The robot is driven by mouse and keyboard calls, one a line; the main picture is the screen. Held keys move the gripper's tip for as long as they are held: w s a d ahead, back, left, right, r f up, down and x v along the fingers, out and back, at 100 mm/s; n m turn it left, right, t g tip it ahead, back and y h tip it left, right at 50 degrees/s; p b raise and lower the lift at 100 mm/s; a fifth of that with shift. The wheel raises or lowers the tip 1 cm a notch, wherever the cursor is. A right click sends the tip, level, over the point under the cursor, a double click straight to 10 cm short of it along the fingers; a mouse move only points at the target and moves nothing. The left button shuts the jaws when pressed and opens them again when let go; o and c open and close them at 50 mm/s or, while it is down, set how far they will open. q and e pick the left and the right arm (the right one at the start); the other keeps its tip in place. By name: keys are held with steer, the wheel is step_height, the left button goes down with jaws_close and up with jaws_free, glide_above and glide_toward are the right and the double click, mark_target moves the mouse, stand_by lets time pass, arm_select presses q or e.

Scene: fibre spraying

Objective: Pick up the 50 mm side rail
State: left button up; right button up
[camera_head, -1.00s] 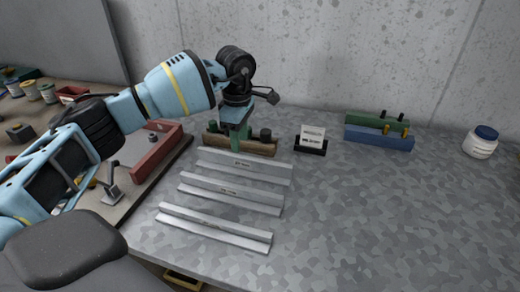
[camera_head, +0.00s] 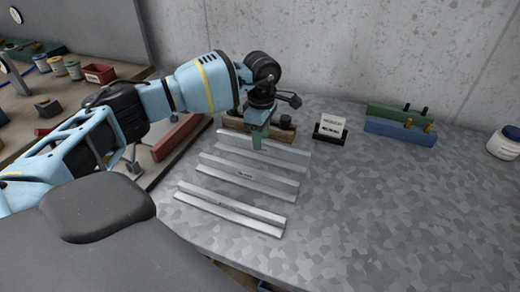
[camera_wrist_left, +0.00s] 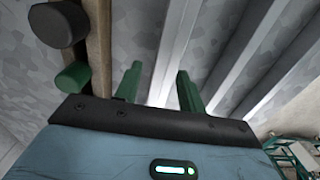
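Three grey metal rails lie side by side on the table: a far rail (camera_head: 288,155), a middle rail (camera_head: 245,177) and a near rail (camera_head: 230,210). Their small labels are not readable, so I cannot tell which is the 50 mm one. My left gripper (camera_head: 257,144) points down over the far rail and partly hides it. In the left wrist view its two green fingers (camera_wrist_left: 158,84) stand apart, with one rail (camera_wrist_left: 173,45) showing between and beyond them. I cannot tell whether they touch it. My right gripper is not in view.
A wooden block with dark knobs (camera_head: 232,125) sits just behind the far rail. A small sign (camera_head: 330,127), green and blue blocks (camera_head: 395,127) and a white jar (camera_head: 505,145) stand farther right. A red bar (camera_head: 180,138) lies left of the rails. The table's right front is clear.

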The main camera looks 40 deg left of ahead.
arm_select(q)
steer(key=shift+f, duration=1.25)
steer(key=shift+c, duration=0.4)
jaws_close()
